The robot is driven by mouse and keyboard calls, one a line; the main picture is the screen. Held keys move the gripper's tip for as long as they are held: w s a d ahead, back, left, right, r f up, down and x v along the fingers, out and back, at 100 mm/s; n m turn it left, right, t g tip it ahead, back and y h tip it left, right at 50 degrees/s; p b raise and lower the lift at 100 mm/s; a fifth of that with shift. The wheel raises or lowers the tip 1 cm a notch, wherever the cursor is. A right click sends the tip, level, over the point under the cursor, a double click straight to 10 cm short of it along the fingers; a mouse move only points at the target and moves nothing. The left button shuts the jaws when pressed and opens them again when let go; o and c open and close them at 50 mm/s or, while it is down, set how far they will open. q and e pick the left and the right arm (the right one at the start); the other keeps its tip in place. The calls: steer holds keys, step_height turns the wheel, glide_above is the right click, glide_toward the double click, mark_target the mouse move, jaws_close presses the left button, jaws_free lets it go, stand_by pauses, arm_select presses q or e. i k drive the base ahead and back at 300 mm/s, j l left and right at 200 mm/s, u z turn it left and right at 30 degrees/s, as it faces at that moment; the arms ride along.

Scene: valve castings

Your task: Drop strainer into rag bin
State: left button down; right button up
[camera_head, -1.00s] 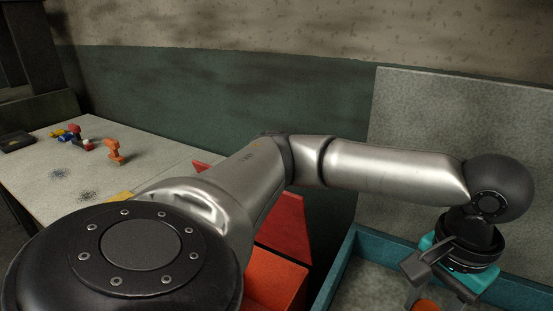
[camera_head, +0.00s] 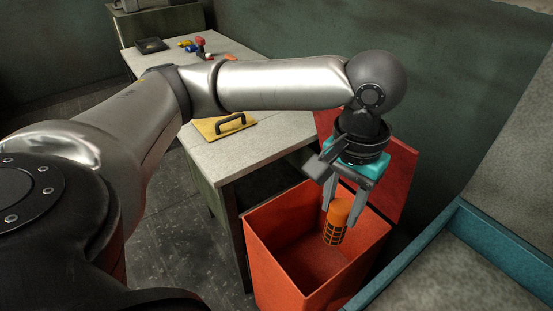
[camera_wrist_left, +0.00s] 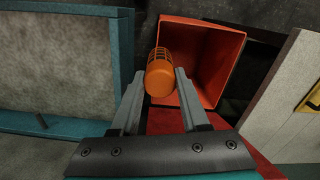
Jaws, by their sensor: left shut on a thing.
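The strainer (camera_head: 336,221) is an orange cylinder with a dark mesh lower part. My left gripper (camera_head: 341,205) is shut on its upper end and holds it roughly upright. The strainer hangs over the open mouth of the rag bin (camera_head: 273,273), a red box with its lid (camera_head: 389,170) tipped back. In the left wrist view the strainer (camera_wrist_left: 160,78) sits between my left fingertips (camera_wrist_left: 157,82), and the red bin (camera_wrist_left: 212,60) opens behind it. I cannot tell whether the strainer's lower end is below the rim. My right gripper is not in view.
A grey worktable (camera_head: 250,150) stands left of the bin, with a yellow plate with a black handle (camera_head: 226,127) near its edge. Several small coloured items lie at its far end. A teal-rimmed tray (camera_head: 430,243) is on the right, close to the bin.

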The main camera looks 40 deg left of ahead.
mark_target(302, 272)
steer(key=k+l+u, duration=0.15)
steer(key=u, duration=0.2)
steer(key=k+l+u, duration=0.1)
steer(key=u, duration=0.3)
steer(key=k+l+u, duration=0.1)
steer(key=u, duration=0.25)
steer(key=k+l, duration=0.1)
steer(key=k, duration=0.35)
